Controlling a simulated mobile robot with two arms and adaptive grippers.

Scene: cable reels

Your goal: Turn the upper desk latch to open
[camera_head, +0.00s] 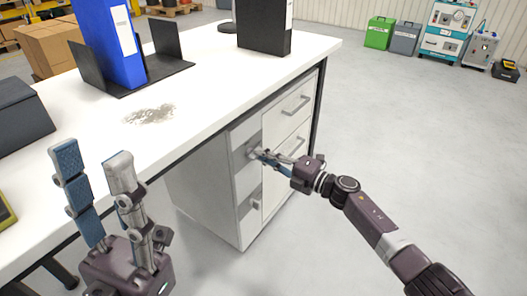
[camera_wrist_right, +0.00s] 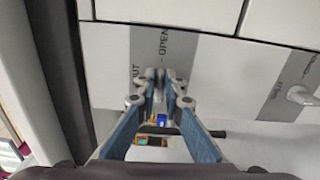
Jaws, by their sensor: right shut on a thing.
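The upper desk latch (camera_head: 250,146) is on the grey strip at the side of the drawer front under the white desk. My right gripper (camera_head: 260,155) reaches in from the right and its fingers are shut on this latch. In the right wrist view the fingertips (camera_wrist_right: 160,82) meet at the latch, beside a grey strip with the word OPEN and part of another word. The fingers hide most of the latch, so I cannot tell its exact angle. My left gripper (camera_head: 90,156) is open and empty at the lower left, near the desk edge.
A lower latch (camera_head: 256,204) sits below on the same cabinet; it also shows in the right wrist view (camera_wrist_right: 300,95). Drawer handles (camera_head: 296,104) stick out to the right.

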